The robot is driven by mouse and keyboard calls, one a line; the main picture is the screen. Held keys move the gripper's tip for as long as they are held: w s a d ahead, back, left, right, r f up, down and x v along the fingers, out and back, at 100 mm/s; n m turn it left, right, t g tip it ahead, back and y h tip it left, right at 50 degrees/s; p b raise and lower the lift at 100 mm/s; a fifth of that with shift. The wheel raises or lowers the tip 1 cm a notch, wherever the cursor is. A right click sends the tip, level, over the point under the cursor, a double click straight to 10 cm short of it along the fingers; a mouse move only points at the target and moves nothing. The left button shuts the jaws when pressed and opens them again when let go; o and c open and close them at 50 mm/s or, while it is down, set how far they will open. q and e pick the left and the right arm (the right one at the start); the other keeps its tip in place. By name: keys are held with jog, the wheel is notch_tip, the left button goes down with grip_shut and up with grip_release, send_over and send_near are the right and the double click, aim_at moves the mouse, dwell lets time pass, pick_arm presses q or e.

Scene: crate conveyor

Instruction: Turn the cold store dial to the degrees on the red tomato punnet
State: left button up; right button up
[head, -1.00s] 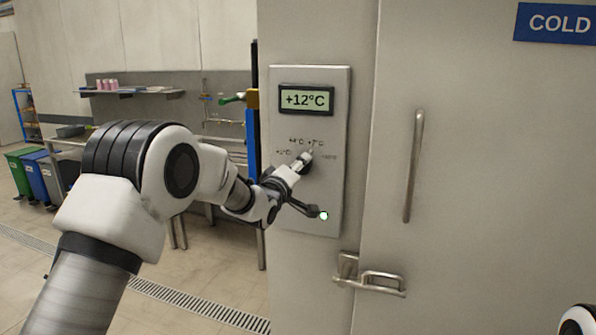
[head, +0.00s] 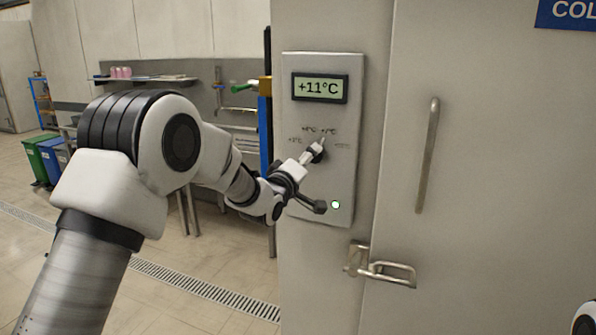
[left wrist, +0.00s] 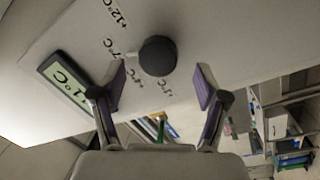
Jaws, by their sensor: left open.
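The cold store dial is a round black knob (head: 318,153) on a grey panel (head: 347,180). It is partly covered by my left finger in the head view and clear in the left wrist view (left wrist: 157,56). In the wrist view a pale mark beside the knob lies towards the 7°C label. The display (head: 320,87) above reads +11°C. My left gripper (head: 318,180) is open at the panel; in the wrist view its fingers (left wrist: 161,88) stand apart on either side below the knob, not closed on it. I see no red tomato punnet.
The cold store door with its long handle (head: 427,155) is right of the panel. A latch (head: 380,270) sticks out below it. Left behind are a shelf (head: 145,79), bins (head: 42,160) and a floor drain (head: 205,288).

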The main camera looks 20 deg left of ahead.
pick_arm(q)
jog(key=s, duration=0.8)
jog(key=shift+s+a+f, duration=0.35)
jog(key=shift+a, duration=0.1)
